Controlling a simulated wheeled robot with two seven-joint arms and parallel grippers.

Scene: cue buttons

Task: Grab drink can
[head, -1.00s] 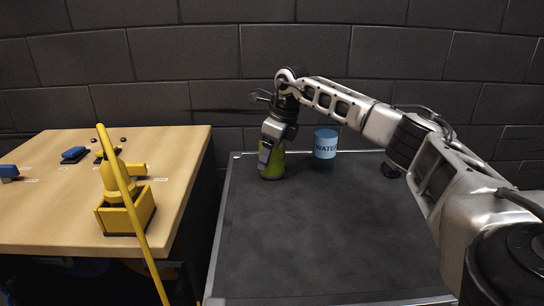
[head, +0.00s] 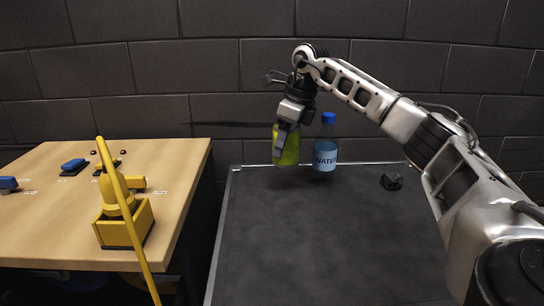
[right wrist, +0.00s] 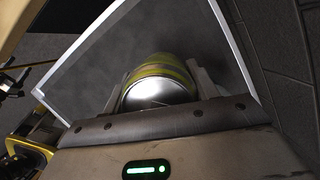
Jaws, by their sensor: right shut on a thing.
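The drink can (head: 288,150) is yellow-green and shows in the head view at the back of the dark table. My right gripper (head: 287,134) is shut on it from above. The can hangs upright and looks a little above the tabletop. In the right wrist view the can (right wrist: 160,82) shows its silvery end and yellow side between the two fingers of the right gripper (right wrist: 160,88). My left gripper is not in view.
A water bottle (head: 325,155) with a blue cap stands just right of the can. A small dark lump (head: 391,181) lies farther right. The dark table (head: 310,245) is clear in front. A wooden table (head: 60,215) with a yellow box (head: 140,226) and blue items stands left.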

